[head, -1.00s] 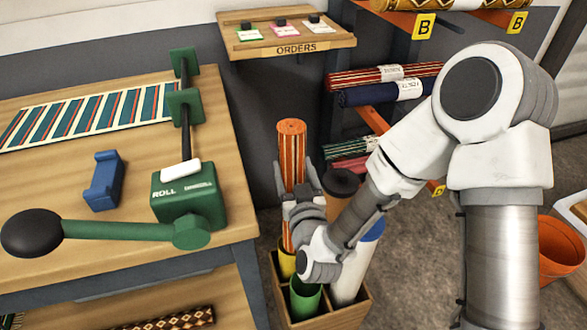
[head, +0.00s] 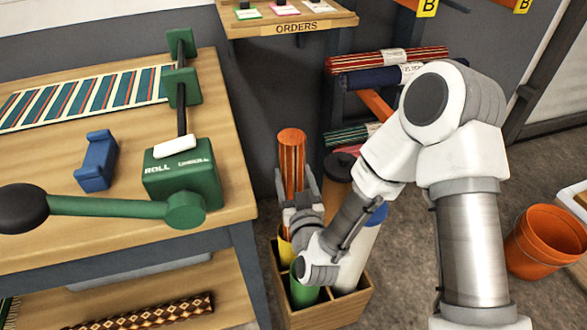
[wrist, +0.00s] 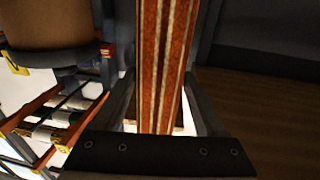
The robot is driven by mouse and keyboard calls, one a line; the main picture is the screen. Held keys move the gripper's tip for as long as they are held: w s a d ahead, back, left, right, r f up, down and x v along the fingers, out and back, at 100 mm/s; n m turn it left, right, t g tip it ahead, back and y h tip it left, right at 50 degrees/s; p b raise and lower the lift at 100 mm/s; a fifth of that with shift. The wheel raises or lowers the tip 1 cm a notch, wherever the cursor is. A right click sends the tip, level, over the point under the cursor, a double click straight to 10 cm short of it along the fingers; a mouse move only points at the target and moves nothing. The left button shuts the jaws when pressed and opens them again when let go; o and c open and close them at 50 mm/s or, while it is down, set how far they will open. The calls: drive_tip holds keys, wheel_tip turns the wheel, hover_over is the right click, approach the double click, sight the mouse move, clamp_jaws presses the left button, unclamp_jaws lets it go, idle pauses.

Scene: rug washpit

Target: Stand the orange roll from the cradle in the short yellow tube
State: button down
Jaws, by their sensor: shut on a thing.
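The orange striped roll (head: 291,160) stands upright in the head view, above the wooden box of tubes. My gripper (head: 297,190) is shut on it, and the roll also shows between the fingers in the wrist view (wrist: 160,60). The short yellow tube (head: 285,252) is in the back left of the box, directly below the roll and partly hidden by my gripper. The roll's lower end is hidden, so I cannot tell how deep it sits in the yellow tube. The blue cradle (head: 97,162) on the bench is empty.
The wooden box (head: 335,312) also holds a green tube (head: 304,292), a white tube with a blue top (head: 352,262) and a brown tube (head: 338,178). The workbench (head: 230,195) with the green roller machine (head: 183,180) is close on the left. A rack of rolls (head: 385,60) stands behind.

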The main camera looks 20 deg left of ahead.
sight(293, 191)
drive_tip(key=shift+f, duration=2.5)
drive_tip(key=shift+c, duration=0.6)
unclamp_jaws()
drive_tip(key=shift+o, duration=0.6)
drive_tip(key=shift+f, duration=0.1)
drive_tip(key=shift+s, duration=0.1)
